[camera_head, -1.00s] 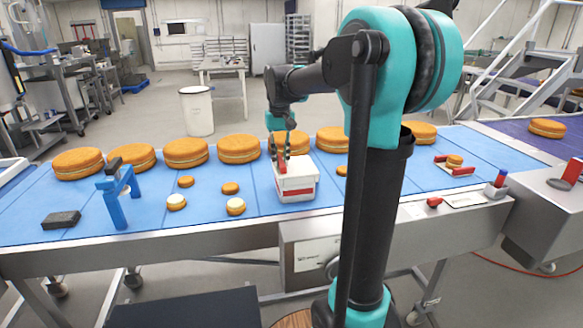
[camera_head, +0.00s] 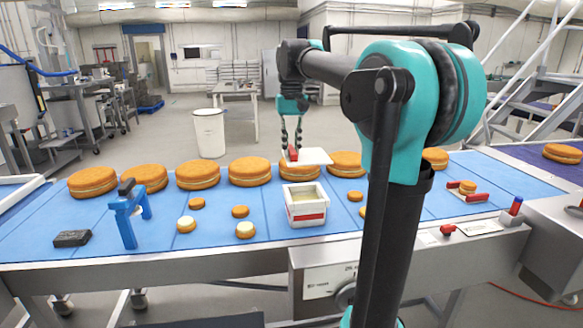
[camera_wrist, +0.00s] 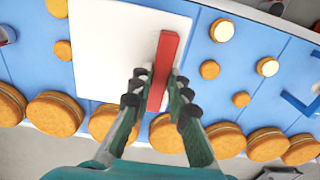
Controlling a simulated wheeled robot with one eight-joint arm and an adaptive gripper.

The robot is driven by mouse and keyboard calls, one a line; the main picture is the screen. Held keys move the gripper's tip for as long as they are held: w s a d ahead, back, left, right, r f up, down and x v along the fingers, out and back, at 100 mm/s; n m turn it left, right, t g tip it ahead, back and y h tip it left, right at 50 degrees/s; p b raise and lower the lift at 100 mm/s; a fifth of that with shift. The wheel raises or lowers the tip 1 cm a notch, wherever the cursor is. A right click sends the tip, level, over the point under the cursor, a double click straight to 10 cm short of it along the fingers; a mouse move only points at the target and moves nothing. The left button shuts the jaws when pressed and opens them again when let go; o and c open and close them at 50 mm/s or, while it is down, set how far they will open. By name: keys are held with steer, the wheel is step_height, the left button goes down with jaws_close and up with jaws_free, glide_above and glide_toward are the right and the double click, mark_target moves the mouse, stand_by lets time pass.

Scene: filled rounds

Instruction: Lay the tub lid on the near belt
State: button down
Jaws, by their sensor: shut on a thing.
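The tub lid (camera_head: 316,157) is a flat white square plate with a red bar handle (camera_head: 293,154). My gripper (camera_head: 291,146) is shut on the red handle and holds the lid in the air, above and behind the tub. In the wrist view the white lid (camera_wrist: 110,45) fills the upper left, and the red handle (camera_wrist: 163,70) lies between my gripper's fingers (camera_wrist: 160,85). The white tub (camera_head: 306,208) with a red band stands open on the blue near belt (camera_head: 80,215). The lid hides part of a large cake behind it.
Large round filled cakes (camera_head: 198,175) line the far side of the belt. Small rounds (camera_head: 240,211) lie left of the tub. A blue stand (camera_head: 128,218) and a dark block (camera_head: 72,238) are farther left. Red guides (camera_head: 470,192) hold a small round at right.

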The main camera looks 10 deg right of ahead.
step_height(320, 180, up, 13)
stand_by(0.9)
steer(key=shift+d+f, duration=0.1)
stand_by(0.4)
